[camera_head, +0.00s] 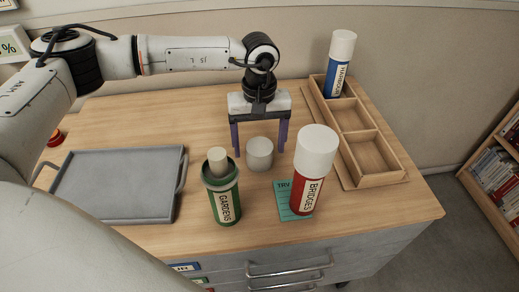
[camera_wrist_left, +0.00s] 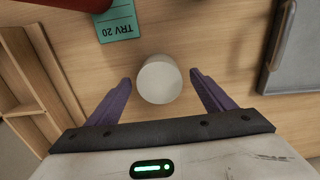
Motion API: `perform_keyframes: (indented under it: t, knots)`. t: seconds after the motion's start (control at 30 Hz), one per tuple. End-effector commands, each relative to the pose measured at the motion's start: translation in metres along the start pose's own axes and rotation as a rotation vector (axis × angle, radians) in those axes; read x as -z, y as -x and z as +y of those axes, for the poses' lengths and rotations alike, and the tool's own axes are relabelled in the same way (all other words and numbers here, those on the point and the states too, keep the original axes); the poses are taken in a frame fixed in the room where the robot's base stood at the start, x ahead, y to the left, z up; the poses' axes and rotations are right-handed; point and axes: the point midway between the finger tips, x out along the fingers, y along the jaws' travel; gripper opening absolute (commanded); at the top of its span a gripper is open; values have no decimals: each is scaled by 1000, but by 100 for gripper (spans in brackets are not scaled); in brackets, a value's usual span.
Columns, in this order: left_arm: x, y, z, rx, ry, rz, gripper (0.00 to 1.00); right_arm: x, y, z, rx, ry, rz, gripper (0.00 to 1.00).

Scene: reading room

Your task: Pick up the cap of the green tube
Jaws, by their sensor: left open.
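The green tube (camera_head: 223,202), labelled GARDENS, stands upright on the table without its cap, and a pale roll (camera_head: 218,162) sticks out of its top. A loose whitish cap (camera_head: 260,154) stands on the table just right of and behind the green tube. My left gripper (camera_head: 260,151) points down over the table at the cap, open. In the left wrist view the cap (camera_wrist_left: 159,80) lies between the two purple fingers, with gaps on both sides. My right gripper is not in view.
A red tube (camera_head: 306,184) with a white cap stands on a teal card (camera_head: 284,201) right of the loose cap. A blue tube (camera_head: 338,80) stands in a wooden compartment tray (camera_head: 349,178). A grey tray (camera_head: 116,213) lies at left.

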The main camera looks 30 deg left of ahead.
Motion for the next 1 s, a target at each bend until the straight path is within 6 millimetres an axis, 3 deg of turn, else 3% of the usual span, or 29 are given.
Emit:
perform_keyframes:
  t: [0.33, 0.6, 0.87, 1.0]
  knots:
    - [0, -10, 0, -1, -1, 1, 76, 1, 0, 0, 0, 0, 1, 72]
    - [0, -10, 0, -1, -1, 1, 32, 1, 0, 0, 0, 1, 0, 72]
    - [0, -7, 1, -2, -1, 1, 32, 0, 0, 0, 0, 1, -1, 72]
    - [1, 9, 1, -5, -1, 3, 32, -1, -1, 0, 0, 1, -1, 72]
